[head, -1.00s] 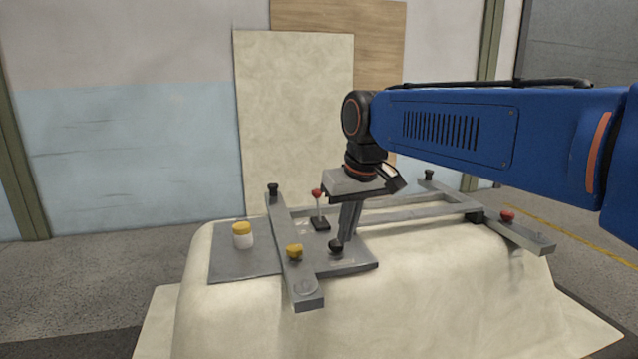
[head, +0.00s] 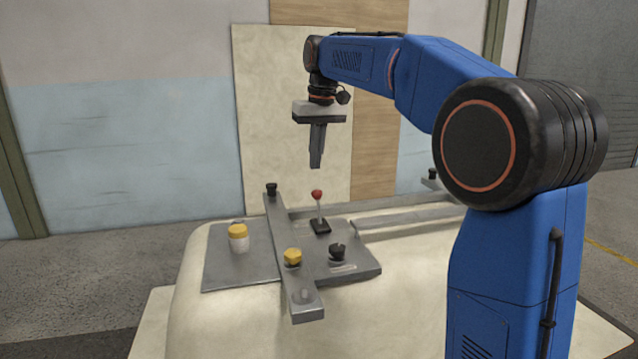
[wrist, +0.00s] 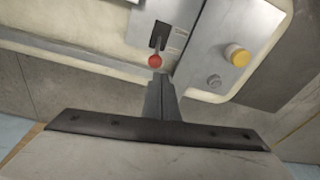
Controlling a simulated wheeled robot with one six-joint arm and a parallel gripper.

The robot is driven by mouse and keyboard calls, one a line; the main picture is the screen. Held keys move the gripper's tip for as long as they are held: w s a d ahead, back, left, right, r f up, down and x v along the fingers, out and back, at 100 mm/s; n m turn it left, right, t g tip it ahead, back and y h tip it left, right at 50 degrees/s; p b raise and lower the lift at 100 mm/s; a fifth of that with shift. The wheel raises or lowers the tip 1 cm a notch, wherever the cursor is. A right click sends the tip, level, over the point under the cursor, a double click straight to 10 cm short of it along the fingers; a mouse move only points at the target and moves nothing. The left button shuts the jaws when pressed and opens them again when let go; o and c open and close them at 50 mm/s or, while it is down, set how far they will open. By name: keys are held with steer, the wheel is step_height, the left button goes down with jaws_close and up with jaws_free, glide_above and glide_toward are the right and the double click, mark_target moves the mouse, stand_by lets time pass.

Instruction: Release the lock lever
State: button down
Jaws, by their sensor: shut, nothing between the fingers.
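The lever with a red ball knob (head: 317,195) stands about upright from a small dark base on the grey plate (head: 240,272). It also shows in the wrist view (wrist: 155,61), just beyond my fingertips. My gripper (head: 316,164) points down above the lever, with a visible gap between fingertips and knob in the head view. The fingers (wrist: 161,82) are together and hold nothing. Nothing hides the lever in the head view.
A black knob (head: 337,251) is in front right. A yellow-topped white button (head: 238,238) is at left. Frame rails lie behind right on the cream shell (head: 400,270).

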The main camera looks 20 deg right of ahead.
mark_target(318, 203)
steer(key=w, duration=0.6)
steer(key=shift+w+r, duration=0.15)
steer(key=shift+w, duration=0.15)
steer(key=shift+d, duration=0.1)
steer(key=f, duration=0.9)
steer(key=shift+w+a+f, duration=0.15)
steer(key=shift+w+a, duration=0.15)
steer(key=shift+w, duration=0.1)
steer(key=shift+s+d, duration=0.2)
steer(key=shift+s, duration=0.75)
steer(key=shift+s+d, duration=0.15)
steer(key=shift+s, duration=0.75)
steer(key=shift+r, duration=0.2)
